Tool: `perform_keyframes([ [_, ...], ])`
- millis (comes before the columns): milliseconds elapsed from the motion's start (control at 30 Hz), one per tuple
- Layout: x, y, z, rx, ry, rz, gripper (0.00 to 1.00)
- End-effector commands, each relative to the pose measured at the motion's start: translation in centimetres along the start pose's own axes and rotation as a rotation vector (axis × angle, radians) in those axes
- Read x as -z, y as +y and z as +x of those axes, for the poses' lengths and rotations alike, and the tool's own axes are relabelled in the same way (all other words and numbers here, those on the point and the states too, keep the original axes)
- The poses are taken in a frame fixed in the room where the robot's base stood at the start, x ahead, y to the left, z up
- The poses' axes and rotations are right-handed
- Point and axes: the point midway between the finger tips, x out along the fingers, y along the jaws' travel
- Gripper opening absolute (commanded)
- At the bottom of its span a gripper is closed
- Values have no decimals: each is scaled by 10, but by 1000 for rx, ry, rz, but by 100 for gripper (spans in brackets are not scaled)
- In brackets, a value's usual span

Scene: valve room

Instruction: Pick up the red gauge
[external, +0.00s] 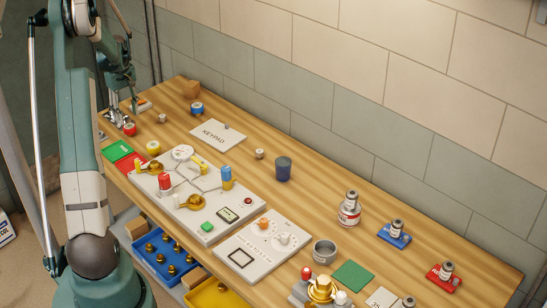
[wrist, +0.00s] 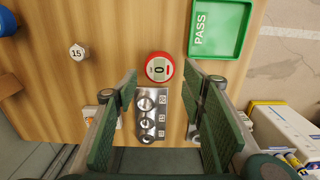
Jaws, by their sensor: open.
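The red gauge (wrist: 160,67) is a round red piece with a pale face reading 0, on the wooden bench in the wrist view. It also shows in the external view (external: 129,129), at the far left end of the bench. My gripper (wrist: 159,84) is open, with its green pads on either side of the view. The gauge lies just ahead of the gap between the fingertips, apart from both pads. In the external view my gripper (external: 122,108) hangs low over that bench end, close to the gauge.
A metal plate with round holes (wrist: 147,115) lies between the fingers, close to the gauge. A green PASS tray (wrist: 239,45) is at upper right, a white hexagonal piece marked 15 (wrist: 77,52) at left. A valve panel (external: 155,190) stands nearby on the bench.

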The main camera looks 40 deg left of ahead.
Motion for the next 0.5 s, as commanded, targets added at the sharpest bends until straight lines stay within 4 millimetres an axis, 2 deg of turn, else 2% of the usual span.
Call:
perform_keyframes([
  [333,1,0,1,0,-1,-2,41],
  [500,1,0,10,0,-1,-2,41],
])
